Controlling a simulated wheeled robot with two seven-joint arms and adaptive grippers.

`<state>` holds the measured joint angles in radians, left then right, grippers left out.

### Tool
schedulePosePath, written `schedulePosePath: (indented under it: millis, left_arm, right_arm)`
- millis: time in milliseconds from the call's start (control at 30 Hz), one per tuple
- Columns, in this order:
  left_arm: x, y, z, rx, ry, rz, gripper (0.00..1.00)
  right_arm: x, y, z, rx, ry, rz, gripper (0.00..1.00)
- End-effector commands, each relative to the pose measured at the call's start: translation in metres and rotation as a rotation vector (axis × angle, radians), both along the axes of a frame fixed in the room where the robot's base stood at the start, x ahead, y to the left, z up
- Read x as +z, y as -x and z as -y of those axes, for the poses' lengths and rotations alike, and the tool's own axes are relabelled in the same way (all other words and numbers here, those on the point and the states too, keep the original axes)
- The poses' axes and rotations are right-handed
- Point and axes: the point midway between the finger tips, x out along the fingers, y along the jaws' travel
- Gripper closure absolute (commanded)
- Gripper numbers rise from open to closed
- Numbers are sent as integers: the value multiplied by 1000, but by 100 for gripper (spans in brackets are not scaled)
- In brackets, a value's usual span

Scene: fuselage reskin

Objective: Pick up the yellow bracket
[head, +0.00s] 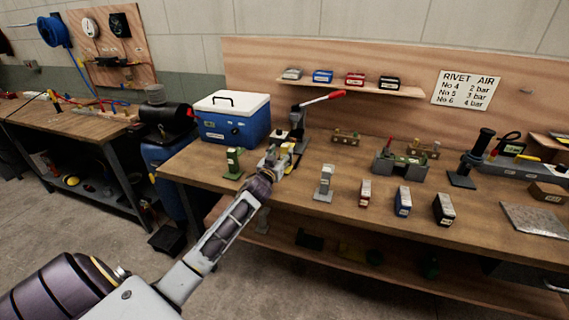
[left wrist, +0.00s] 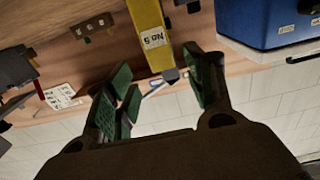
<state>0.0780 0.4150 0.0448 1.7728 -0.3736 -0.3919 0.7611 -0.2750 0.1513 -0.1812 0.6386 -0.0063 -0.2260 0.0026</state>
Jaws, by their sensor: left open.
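The yellow bracket (left wrist: 150,35) shows in the left wrist view, with a white "No 5" label and a dark piece at its near end. In the head view only a little of the yellow bracket (head: 287,147) shows, mostly hidden behind my left gripper (head: 272,160). In the left wrist view my left gripper (left wrist: 160,80) is open, its green-padded fingers apart to either side of the bracket's near end. I see no finger touching it. My right gripper is not in view.
A green bracket (head: 233,162) stands just left of the gripper and a grey one (head: 325,182) to the right. A blue cooler (head: 232,118) and a red-handled press (head: 305,118) stand behind. Several small boxes, including a blue one (head: 403,200), line the bench front (head: 345,205).

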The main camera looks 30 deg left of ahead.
Motion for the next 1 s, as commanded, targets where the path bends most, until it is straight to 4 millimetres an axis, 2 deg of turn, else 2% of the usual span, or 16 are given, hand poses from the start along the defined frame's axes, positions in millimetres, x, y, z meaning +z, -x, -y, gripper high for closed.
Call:
schedulePosePath:
  millis: [200,467,800,1000]
  left_arm:
    - [0,-1,0,0,0,-1,46]
    - [0,-3,-1,0,0,0,46]
    - [4,-25,-9,1,-1,0,46]
    - [4,-40,-13,0,0,1,46]
  right_arm:
    - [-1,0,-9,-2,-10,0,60]
    - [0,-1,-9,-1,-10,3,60]
    - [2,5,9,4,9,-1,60]
    - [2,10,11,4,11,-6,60]
